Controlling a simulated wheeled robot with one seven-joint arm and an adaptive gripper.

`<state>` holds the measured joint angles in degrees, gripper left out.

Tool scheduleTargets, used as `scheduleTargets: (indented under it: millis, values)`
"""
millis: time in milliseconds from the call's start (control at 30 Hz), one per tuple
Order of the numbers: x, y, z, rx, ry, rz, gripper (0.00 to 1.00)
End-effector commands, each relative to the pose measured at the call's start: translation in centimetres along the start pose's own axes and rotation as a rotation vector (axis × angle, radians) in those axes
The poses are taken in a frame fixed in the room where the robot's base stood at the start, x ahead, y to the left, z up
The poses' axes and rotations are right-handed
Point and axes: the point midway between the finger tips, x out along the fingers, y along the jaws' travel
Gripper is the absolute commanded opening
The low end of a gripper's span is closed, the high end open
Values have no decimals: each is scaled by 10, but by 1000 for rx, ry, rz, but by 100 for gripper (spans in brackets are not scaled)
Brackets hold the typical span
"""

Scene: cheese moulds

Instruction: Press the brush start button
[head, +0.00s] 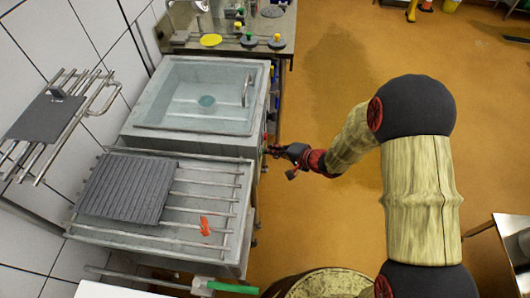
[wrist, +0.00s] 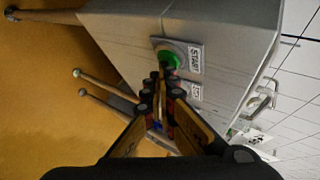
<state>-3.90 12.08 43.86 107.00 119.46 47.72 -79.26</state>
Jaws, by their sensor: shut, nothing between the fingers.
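The green start button (wrist: 172,56) sits in a round grey surround on the side panel of the sink unit, with a START label (wrist: 196,59) beside it in the wrist view. My gripper (wrist: 164,72) is shut and empty, its tips overlapping the lower edge of the button in that view. Whether the tips touch it I cannot tell. A second label (wrist: 196,91) is partly covered by the fingers, and any button by it is hidden. In the head view my gripper (head: 271,150) is at the sink unit's right side, where the button is too small to make out.
The sink unit (head: 140,130) holds a water-filled basin (head: 180,112). In front of it a draining rack (head: 225,187) carries a grey ribbed mat (head: 125,188) and an orange-red piece (head: 205,226). A counter (head: 240,30) stands behind. The floor to the right is mostly clear.

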Motion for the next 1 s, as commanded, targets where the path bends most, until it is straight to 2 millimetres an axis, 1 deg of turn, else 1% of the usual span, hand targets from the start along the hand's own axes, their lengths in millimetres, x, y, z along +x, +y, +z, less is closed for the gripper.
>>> scheduleTargets:
  millis: [267,600,1000]
  values:
    - [-1,2,-1,0,-1,0,0]
    - [-12,10,-8,0,0,1,0]
    - [-15,12,-11,0,0,1,0]
